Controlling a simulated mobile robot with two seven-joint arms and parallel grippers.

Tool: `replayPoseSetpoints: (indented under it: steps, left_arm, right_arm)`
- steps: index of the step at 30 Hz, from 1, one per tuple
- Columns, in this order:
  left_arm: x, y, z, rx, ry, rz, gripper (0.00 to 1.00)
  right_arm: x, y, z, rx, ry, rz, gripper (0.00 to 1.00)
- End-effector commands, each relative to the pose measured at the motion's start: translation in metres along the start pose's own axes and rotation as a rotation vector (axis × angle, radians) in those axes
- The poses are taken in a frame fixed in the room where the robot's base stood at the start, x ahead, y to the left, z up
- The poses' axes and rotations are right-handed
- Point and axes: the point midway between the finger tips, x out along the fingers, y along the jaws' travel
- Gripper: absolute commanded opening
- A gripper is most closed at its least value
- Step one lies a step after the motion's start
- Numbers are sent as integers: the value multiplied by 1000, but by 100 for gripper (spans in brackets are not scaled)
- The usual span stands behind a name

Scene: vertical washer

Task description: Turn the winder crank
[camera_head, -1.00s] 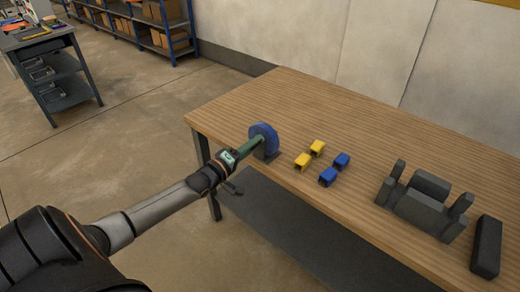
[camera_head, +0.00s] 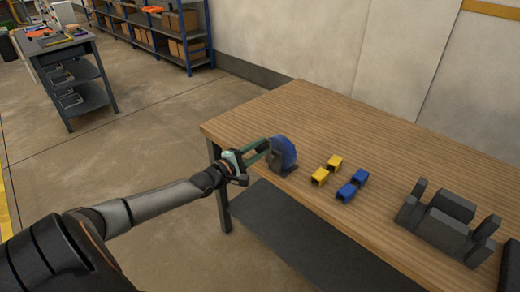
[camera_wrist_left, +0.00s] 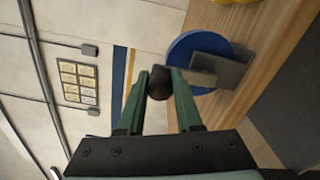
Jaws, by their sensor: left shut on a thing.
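The winder is a blue disc (camera_head: 283,152) on a small dark grey stand (camera_head: 283,171) near the left end of the wooden table. The disc (camera_wrist_left: 193,60) and the stand's grey plate (camera_wrist_left: 221,70) also show in the left wrist view. My left gripper (camera_head: 266,149) reaches the disc from the left. In the wrist view its green fingers are shut on a dark round crank knob (camera_wrist_left: 159,83), beside the disc's edge. A grey crank arm (camera_wrist_left: 196,78) appears between knob and disc. My right gripper is not in view.
Several small yellow blocks (camera_head: 335,161) and blue blocks (camera_head: 346,192) lie right of the winder. A dark grey fixture with uprights (camera_head: 449,220) stands further right on the table (camera_head: 330,115). The table's front edge runs close to the winder.

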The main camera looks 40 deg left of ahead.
Motion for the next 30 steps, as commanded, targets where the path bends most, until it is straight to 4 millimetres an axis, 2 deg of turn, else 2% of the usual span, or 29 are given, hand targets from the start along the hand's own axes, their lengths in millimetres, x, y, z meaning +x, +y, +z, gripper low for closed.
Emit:
replayPoseSetpoints:
  steps: [14, 15, 22, 30]
  left_arm:
    - [0, 1, 0, -12, -1, 1, 0]
    - [0, 1, 0, -11, -1, 1, 38]
    - [0, 0, 0, -11, 0, 1, 64]
    - [-1, 0, 0, -11, 0, 0, 64]
  right_arm:
    - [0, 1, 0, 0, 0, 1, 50]
    - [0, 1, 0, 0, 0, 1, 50]
    - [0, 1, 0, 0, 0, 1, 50]
    - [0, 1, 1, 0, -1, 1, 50]
